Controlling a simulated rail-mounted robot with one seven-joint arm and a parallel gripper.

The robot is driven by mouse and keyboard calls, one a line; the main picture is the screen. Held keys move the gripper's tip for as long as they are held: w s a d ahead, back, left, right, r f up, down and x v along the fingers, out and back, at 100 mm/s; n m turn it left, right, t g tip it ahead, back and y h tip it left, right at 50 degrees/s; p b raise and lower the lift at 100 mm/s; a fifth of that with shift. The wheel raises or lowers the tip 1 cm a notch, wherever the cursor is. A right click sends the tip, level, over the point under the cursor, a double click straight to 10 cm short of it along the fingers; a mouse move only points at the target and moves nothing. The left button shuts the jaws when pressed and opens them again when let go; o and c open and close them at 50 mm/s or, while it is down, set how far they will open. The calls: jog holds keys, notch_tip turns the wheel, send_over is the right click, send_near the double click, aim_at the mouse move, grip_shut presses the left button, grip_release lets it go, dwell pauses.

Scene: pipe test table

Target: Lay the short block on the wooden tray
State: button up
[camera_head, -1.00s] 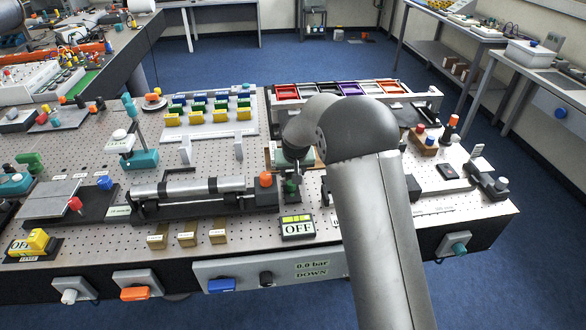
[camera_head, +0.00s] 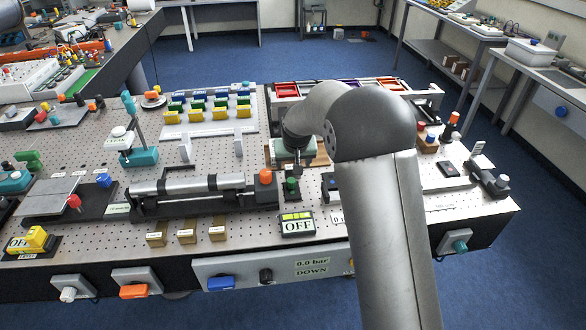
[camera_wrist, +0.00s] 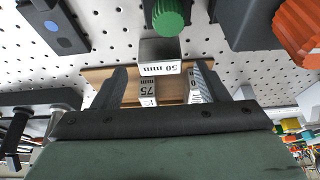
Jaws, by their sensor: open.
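The wooden tray (camera_head: 321,159) is on the pegboard table under my gripper, partly hidden by my arm in the head view. In the wrist view, its brown surface (camera_wrist: 97,75) shows behind and beside the fingers. A grey block labelled 50 mm (camera_wrist: 160,68), apparently the short block, sits between the fingertips. A block labelled 75 (camera_wrist: 148,90) and another partly hidden block (camera_wrist: 194,88) are beside it, over the tray area. My gripper (camera_wrist: 160,73) is open, its fingers apart on either side of the 50 mm block. I cannot tell whether the block lies flat.
A green knob (camera_wrist: 168,17) and an orange knob (camera_wrist: 300,25) are close to the gripper. The orange one also tops a dark fixture (camera_head: 265,190) holding a metal tube. A rack with coloured bins (camera_head: 390,84) stands behind my arm. A display reading OFF (camera_head: 297,224) is in front.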

jog(key=b+v, duration=0.1)
jog(key=v, duration=0.7)
jog(key=shift+s+r, duration=0.2)
jog(key=shift+r, duration=0.05)
jog(key=s+d+g, duration=0.1)
jog(key=s+d, duration=0.3)
jog(key=s, duration=0.5)
jog(key=s+d+m+g, duration=0.1)
jog(key=s+d, duration=0.4)
jog(key=s, duration=0.4)
jog(key=s+d, duration=0.4)
jog(key=s, duration=0.5)
jog(key=shift+s+d+r+g+h, duration=0.2)
jog(key=shift+s+d+g+h, duration=0.1)
jog(key=shift+s+g, duration=0.1)
jog(key=shift+m+g, duration=0.4)
jog(key=s+f, duration=0.1)
jog(key=s, duration=0.2)
jog(key=s+d, duration=0.1)
jog(key=s, duration=0.1)
jog(key=s+f, duration=0.1)
jog(key=s, duration=0.2)
jog(key=shift+s+d+f, duration=0.2)
jog(key=shift+s+f, duration=0.1)
jog(key=shift+s, duration=0.05)
jog(key=c, duration=0.6)
jog(key=shift+s+f, duration=0.1)
jog(key=shift+s, duration=0.15)
jog(key=shift+c, duration=0.6)
jog(key=shift+w, duration=0.1)
